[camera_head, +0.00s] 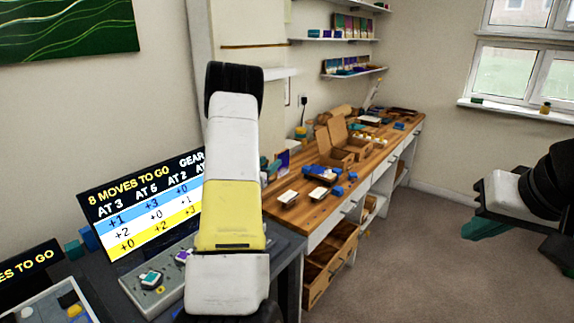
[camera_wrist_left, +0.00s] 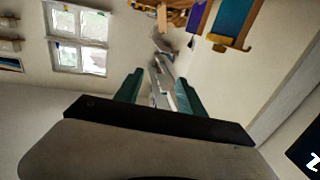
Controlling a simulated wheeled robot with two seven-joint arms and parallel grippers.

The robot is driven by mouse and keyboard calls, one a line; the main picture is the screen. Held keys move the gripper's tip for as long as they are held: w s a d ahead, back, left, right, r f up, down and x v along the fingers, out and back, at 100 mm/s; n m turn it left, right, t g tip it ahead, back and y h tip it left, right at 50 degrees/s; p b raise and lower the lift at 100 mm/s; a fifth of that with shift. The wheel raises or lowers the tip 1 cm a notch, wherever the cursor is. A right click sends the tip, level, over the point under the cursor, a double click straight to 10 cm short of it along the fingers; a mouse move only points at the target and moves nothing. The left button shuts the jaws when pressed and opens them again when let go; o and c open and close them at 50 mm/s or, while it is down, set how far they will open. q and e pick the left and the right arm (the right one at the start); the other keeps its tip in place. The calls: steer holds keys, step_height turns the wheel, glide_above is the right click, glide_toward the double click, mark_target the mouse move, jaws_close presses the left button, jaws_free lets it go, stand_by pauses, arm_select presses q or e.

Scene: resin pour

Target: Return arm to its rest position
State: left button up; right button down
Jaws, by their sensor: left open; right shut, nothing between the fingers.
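My left arm (camera_head: 232,215), white with a yellow band, rises through the middle of the head view. Its gripper does not show there. In the left wrist view my left gripper (camera_wrist_left: 158,82) is open, its two green fingers apart with nothing held between them. My right gripper (camera_head: 485,228) is at the right edge of the head view, over the carpet. Its teal fingers are shut and hold nothing; part of them is hidden by the picture edge and my arm.
A screen reading "8 moves to go" (camera_head: 150,210) and a console with buttons (camera_head: 150,295) stand at the left, close beside my left arm. A wooden workbench (camera_head: 310,213) with boxes runs along the wall. The carpet (camera_head: 420,270) at the right is clear.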

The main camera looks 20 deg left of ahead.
arm_select(q)
step_height(320, 180, up, 10)
steer(key=d+n+g+y, duration=0.2)
steer(key=y, duration=0.1)
steer(key=s+d+r+n+g, duration=0.1)
steer(key=s+d+r+g, duration=0.2)
steer(key=s+d+r, duration=0.4)
steer(key=s+d+g+h, duration=0.1)
steer(key=s+d, duration=0.4)
steer(key=s, duration=0.5)
steer(key=s+d+f+m+g+h, duration=0.1)
steer(key=s+d+g, duration=0.2)
steer(key=s, duration=0.7)
steer(key=s+d+f+m+g+h, duration=0.1)
steer(key=s+d+g, duration=0.1)
steer(key=s+d, duration=0.4)
steer(key=s, duration=0.3)
steer(key=shift+s+d+f+g, duration=0.25)
steer(key=shift+s+d+g, duration=0.05)
steer(key=shift+s+d, duration=0.1)
steer(key=shift+a, duration=0.15)
